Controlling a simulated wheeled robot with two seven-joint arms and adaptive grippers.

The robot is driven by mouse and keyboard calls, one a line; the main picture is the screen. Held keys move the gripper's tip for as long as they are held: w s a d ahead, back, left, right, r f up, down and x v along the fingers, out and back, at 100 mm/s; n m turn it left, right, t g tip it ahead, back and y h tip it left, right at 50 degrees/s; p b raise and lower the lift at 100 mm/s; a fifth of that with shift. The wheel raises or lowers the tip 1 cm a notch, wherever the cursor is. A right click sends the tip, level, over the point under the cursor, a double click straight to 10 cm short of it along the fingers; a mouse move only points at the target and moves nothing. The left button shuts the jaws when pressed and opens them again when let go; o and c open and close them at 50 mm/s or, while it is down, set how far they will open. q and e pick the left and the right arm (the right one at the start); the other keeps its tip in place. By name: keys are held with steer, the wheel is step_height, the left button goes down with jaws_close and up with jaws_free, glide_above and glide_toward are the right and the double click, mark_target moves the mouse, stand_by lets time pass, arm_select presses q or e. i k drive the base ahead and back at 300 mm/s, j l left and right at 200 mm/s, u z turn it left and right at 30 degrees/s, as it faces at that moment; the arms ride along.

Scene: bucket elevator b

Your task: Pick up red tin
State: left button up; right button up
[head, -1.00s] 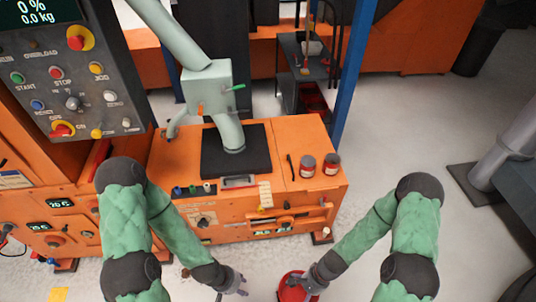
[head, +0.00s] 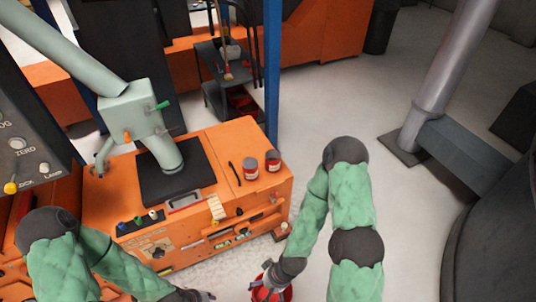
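A round red container (head: 284,294), which may be the red tin, shows at the bottom edge and is partly cut off. My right gripper (head: 266,281) is at its left rim, overlapping it; I cannot tell whether the fingers are shut on it. My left gripper (head: 203,296) is at the bottom edge, left of the red container, and its fingers are too small to read. Two small dark-lidded tins with red on their sides, a left one (head: 250,170) and a right one (head: 273,161), stand upright on the orange cabinet, away from both grippers.
The orange cabinet (head: 268,204) has a black plate (head: 150,186) under a pale green chute (head: 135,115). A dark shelf cart (head: 222,62) stands behind. A grey pipe (head: 437,85) and a dark drum (head: 490,235) are at the right. The floor between is clear.

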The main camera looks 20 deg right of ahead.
mark_target(272, 157)
steer(key=k+l+u, duration=0.2)
steer(key=k+l, duration=0.25)
steer(key=l+u, duration=0.3)
steer(key=l, duration=0.2)
steer(key=k+l+u, duration=0.1)
steer(key=l+u, duration=0.25)
steer(key=l, duration=0.2)
steer(key=k+l+u, duration=0.15)
steer(key=l+u, duration=0.15)
steer(key=l, duration=0.2)
steer(key=i+l+u, duration=0.25)
steer(key=l, duration=0.4)
steer(key=i+l+u, duration=0.1)
steer(key=l+u, duration=0.15)
steer(key=l, duration=0.4)
steer(key=l+u, duration=0.25)
steer(key=l, duration=0.4)
steer(key=i, duration=0.05)
